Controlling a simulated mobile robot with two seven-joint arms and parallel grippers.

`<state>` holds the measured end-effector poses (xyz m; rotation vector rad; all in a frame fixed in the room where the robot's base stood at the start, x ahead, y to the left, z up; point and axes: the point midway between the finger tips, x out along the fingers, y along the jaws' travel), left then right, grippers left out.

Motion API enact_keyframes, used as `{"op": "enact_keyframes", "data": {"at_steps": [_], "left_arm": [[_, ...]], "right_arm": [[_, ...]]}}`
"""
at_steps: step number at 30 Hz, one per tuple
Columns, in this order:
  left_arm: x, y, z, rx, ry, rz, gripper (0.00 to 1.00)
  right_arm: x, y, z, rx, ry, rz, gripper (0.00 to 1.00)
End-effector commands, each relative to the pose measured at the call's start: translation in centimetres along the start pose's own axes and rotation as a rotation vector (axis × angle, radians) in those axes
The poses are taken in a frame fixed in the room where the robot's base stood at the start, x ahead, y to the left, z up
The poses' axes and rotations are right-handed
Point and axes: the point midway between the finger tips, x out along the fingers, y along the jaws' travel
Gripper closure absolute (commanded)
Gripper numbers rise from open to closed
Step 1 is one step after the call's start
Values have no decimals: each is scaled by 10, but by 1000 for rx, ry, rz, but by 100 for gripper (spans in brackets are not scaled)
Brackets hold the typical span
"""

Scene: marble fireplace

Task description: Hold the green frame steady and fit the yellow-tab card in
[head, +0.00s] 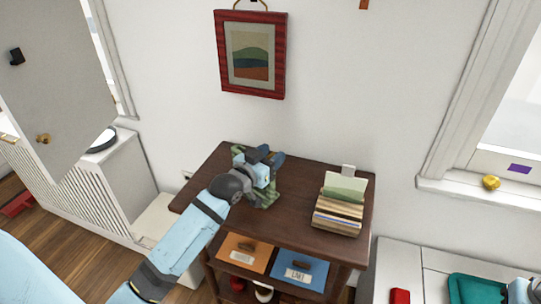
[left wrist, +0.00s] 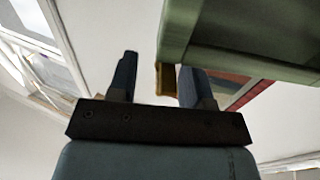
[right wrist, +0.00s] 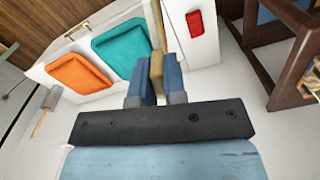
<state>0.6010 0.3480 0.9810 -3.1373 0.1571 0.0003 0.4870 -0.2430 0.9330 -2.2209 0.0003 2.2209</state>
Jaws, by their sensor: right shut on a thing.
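The green frame (head: 268,196) stands on the dark wooden table, partly hidden behind my left gripper (head: 264,164). In the left wrist view, the green frame (left wrist: 245,38) fills the upper right, close to the right finger. The left gripper's fingers (left wrist: 158,80) are apart. A narrow yellow-brown piece (left wrist: 166,78) shows between them nearer the right finger; I cannot tell what it belongs to. My right gripper (right wrist: 157,82) is shut on a yellow piece (right wrist: 157,65), seemingly the yellow tab; the rest of the card is not clear. The right arm barely shows in the head view.
A teal tray (head: 478,288) and a red block (head: 400,296) are on the white surface at right. An orange tray (right wrist: 78,73) lies beyond.

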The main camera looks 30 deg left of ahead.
Motion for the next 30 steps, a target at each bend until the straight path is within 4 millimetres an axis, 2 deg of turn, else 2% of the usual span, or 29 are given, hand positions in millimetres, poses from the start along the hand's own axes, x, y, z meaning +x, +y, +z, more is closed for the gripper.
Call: {"op": "enact_keyframes", "data": {"at_steps": [5,8,15,21,27,30], "left_arm": [[-6,0,0,0,0,0,55],[-20,0,1,1,-2,0,55],[-72,0,1,1,-2,0,55],[-105,0,1,1,-3,0,55],[-120,1,3,0,-6,1,55],[-124,9,18,-5,-40,6,55]], "right_arm": [[0,0,0,0,0,0,100],[0,0,0,0,0,0,100],[0,0,0,0,0,0,100],[0,0,0,0,0,0,100],[0,0,-1,0,0,0,100],[-2,0,-7,1,1,1,100]]}}
